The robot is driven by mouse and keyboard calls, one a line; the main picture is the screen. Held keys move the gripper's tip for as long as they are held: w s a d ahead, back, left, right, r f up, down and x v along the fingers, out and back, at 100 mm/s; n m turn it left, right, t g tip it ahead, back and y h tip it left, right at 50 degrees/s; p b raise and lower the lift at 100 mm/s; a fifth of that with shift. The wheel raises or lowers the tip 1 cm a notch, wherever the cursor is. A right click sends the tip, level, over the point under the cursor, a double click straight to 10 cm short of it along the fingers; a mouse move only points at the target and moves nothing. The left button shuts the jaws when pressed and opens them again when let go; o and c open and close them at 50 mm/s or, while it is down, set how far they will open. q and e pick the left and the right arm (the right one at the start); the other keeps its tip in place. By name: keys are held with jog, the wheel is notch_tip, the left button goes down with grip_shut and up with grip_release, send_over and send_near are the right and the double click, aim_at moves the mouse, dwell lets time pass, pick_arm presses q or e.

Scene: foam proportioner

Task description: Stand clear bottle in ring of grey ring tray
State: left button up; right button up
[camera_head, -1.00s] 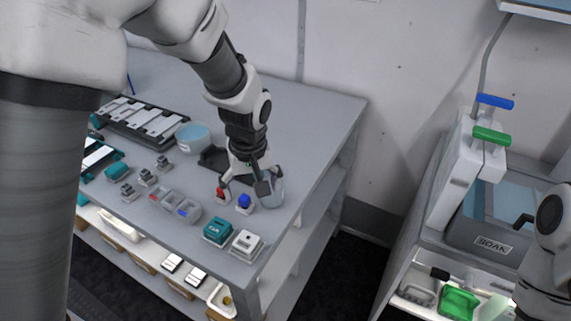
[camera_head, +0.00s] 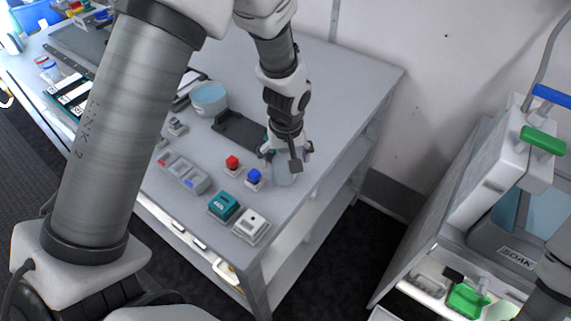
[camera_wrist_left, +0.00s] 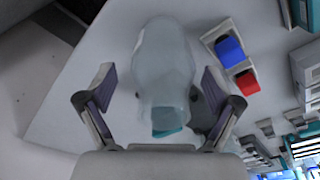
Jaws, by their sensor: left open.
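In the left wrist view, the pale see-through bottle (camera_wrist_left: 163,60) lies between the two spread fingers of my left gripper (camera_wrist_left: 158,80). Gaps show on both sides, so the gripper is open and not closed on it. I cannot surely pick out the grey ring tray. A dark flat tray (camera_head: 238,131) lies behind and left of the gripper, partly covered. My right gripper is out of view; only part of my right arm shows at the lower right.
A red button (camera_head: 232,161) and a blue button (camera_head: 254,177) stand just left of the bottle. A teal box (camera_head: 224,206) and a white box (camera_head: 251,224) sit at the front corner. A pale blue bowl (camera_head: 209,97) stands behind. The table's back right is clear.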

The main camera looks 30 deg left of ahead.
pick_arm(q)
jog(key=shift+s+r, duration=0.1)
jog(key=shift+s, duration=0.1)
jog(key=shift+c, duration=0.3)
jog(key=shift+s+r, duration=0.1)
jog(key=shift+s, duration=0.05)
jog(key=c, duration=1.3)
jog(key=shift+o, duration=0.2)
